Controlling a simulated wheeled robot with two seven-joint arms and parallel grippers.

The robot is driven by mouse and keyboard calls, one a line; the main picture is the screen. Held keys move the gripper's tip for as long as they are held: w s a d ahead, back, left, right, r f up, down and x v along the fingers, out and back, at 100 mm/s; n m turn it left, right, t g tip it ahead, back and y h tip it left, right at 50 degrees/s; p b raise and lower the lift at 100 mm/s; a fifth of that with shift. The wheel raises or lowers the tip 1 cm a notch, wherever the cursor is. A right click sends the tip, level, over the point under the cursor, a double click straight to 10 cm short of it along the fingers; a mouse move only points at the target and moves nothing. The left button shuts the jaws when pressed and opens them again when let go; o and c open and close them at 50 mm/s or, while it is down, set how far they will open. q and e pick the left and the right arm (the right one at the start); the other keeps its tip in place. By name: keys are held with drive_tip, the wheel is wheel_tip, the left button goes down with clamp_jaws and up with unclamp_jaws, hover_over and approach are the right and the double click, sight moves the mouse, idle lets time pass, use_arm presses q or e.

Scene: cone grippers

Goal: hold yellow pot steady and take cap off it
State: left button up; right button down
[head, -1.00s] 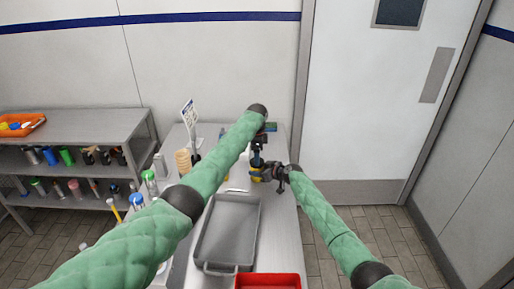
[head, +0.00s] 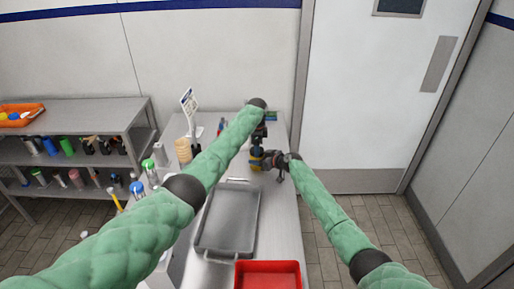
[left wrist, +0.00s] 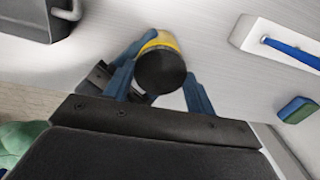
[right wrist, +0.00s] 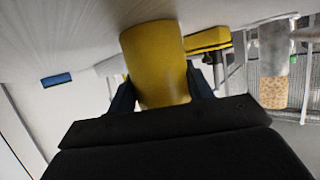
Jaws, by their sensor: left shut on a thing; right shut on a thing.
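The yellow pot (right wrist: 155,65) stands upright between the blue fingers of my right gripper (right wrist: 160,92), which is shut on it from the side. The pot also shows small in the head view (head: 256,165). In the left wrist view, the dark round cap (left wrist: 160,72) sits between the blue fingers of my left gripper (left wrist: 160,85), with a yellow band of the pot behind it. My left gripper is above the pot and shut on the cap. I cannot tell whether the cap still touches the pot. My grippers partly hide both things in the head view.
A grey tray (head: 228,220) and a red bin (head: 268,275) are on the table nearer me. Bottles and utensils stand along its left side. A blue-green block (left wrist: 296,110) and a white holder (left wrist: 262,38) lie near the pot. A shelf (head: 70,125) stands further left.

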use_arm(q)
drive_tip(key=shift+s+d+f, duration=0.1)
drive_tip(key=n, duration=0.3)
drive_tip(key=o, duration=1.1)
